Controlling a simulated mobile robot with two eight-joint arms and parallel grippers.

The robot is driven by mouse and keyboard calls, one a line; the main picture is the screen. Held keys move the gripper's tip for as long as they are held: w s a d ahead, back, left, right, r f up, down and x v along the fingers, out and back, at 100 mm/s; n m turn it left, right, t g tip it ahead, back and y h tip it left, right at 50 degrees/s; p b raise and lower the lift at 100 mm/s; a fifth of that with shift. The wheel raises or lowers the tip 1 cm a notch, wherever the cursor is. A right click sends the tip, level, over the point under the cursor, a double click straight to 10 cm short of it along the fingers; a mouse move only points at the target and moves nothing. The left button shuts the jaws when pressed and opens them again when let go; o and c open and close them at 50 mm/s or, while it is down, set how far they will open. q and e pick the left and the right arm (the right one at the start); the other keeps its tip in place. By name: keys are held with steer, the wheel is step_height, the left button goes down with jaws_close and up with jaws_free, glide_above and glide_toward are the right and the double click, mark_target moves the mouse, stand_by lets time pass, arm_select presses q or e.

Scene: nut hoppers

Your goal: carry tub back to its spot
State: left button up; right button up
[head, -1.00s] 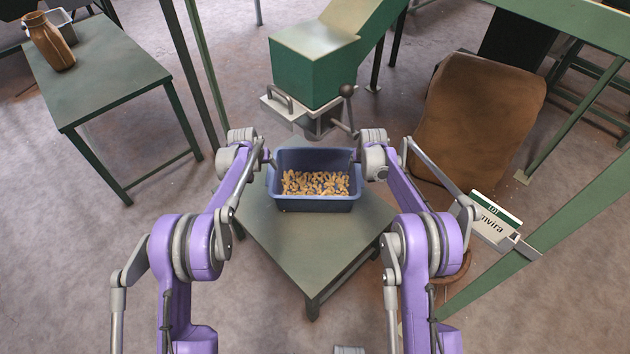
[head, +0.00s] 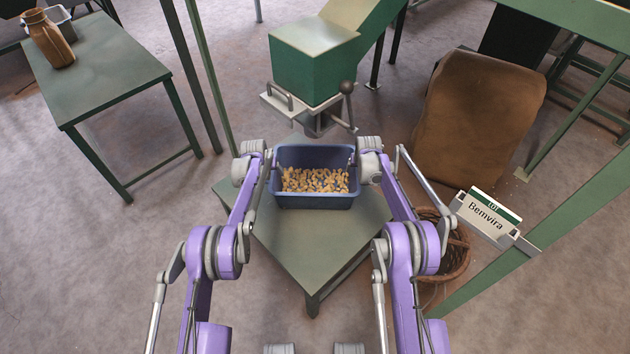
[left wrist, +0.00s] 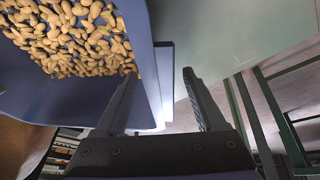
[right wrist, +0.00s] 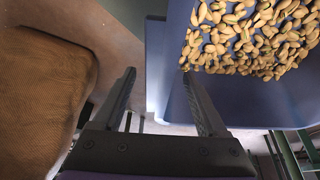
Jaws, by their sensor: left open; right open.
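The blue tub (head: 315,202), filled with tan nuts (head: 314,180), stands upright on the small green table (head: 310,245) below the hopper spout. My left gripper (head: 268,166) is at the tub's left side. In the left wrist view its open fingers (left wrist: 160,88) lie either side of the tub's wall (left wrist: 146,60), one over the inside, one outside. My right gripper (head: 352,160) is at the tub's right side. In the right wrist view its open fingers (right wrist: 158,85) likewise lie either side of the wall (right wrist: 176,50). I cannot tell whether any finger touches the wall.
The green hopper (head: 312,65) with its lever (head: 347,90) hangs just behind the tub. A sack (head: 478,125), a wicker basket (head: 452,255) and a sign reading Bemvira (head: 490,215) stand right. Another green table (head: 95,75) with a brown jar (head: 48,40) stands left.

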arm_select(q)
steer(key=shift+f, duration=0.15)
arm_select(e)
steer(key=shift+f, duration=0.1)
arm_select(q)
jaws_close()
arm_select(e)
jaws_close()
stand_by(1.1)
